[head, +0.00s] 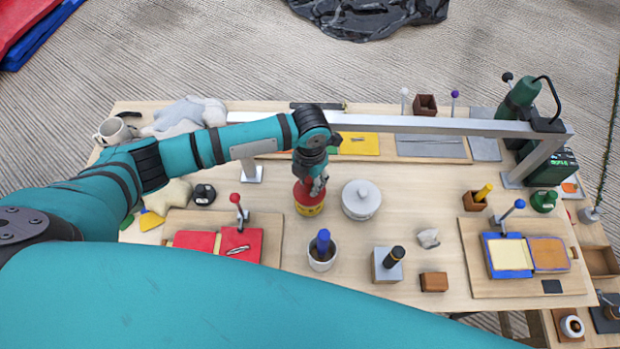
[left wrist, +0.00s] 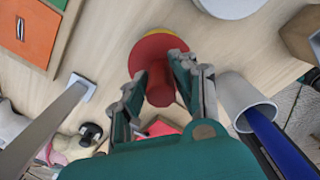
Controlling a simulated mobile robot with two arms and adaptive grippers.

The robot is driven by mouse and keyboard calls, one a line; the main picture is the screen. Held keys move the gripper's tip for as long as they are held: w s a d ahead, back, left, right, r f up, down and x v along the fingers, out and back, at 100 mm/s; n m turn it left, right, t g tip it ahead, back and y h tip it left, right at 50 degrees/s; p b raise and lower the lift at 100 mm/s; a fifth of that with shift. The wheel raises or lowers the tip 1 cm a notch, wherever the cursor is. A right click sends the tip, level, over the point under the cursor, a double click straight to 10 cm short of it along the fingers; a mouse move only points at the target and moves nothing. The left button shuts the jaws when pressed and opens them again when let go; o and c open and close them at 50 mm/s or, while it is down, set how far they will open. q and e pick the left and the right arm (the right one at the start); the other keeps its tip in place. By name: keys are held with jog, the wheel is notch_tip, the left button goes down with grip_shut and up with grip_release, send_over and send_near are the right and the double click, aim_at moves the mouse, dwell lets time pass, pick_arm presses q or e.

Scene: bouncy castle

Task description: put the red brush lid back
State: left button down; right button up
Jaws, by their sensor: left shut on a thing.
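The red brush lid (head: 303,194) is a round red disc with an upright red stem. It is at the middle of the table in the head view and at the top centre of the left wrist view (left wrist: 153,50). A yellow pot (head: 309,210) shows right under it, with a yellow rim past the disc in the left wrist view (left wrist: 172,32). I cannot tell whether the lid is fully seated. My left gripper (head: 316,186) is shut on the lid's stem from above. My right gripper is not in view.
A grey lidded pot (head: 361,200) stands close to the right. A white cup with a blue-handled brush (head: 322,252) stands in front. A metal rail (head: 420,125) spans above the table behind the gripper. A red-padded board (head: 225,232) lies front left.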

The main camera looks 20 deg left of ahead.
pick_arm(q)
jog(key=shift+f, duration=0.15)
jog(key=c, duration=1.1)
grip_release()
jog(key=shift+o, duration=0.3)
jog(key=shift+r, duration=0.2)
notch_tip(320, 180, up, 11)
jog(key=shift+r+b, duration=0.1)
jog(key=shift+b, duration=0.7)
jog(key=shift+r, duration=0.4)
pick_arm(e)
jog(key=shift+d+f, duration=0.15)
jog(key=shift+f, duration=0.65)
